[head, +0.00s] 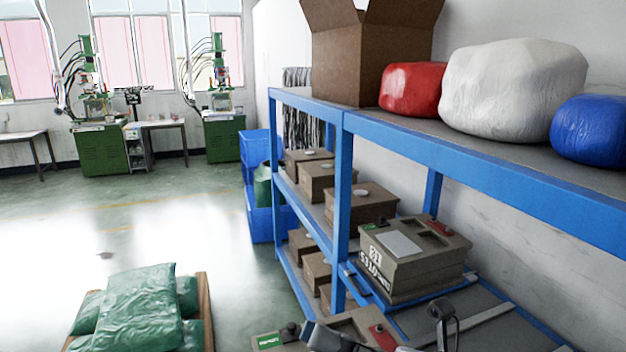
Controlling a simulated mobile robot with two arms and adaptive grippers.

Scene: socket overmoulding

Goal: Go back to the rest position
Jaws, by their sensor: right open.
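My right gripper (438,325) shows only in part at the bottom edge, right of centre, as grey and black finger parts. It is open, with nothing seen held in it. It is in front of a tan mould box (352,326) with a green and a red label, which the frame's lower edge cuts off. Another tan mould box (415,262) with white lettering sits on a blue-edged tray on the rack, beyond the gripper and apart from it in the picture. My left gripper is not in view.
A blue rack (480,178) fills the right side, with a cardboard box (345,55) and red, white and blue bundles on top. Several tan boxes stand on its lower shelves. Green sacks (140,312) lie on a pallet at lower left. The floor (120,220) at left is clear.

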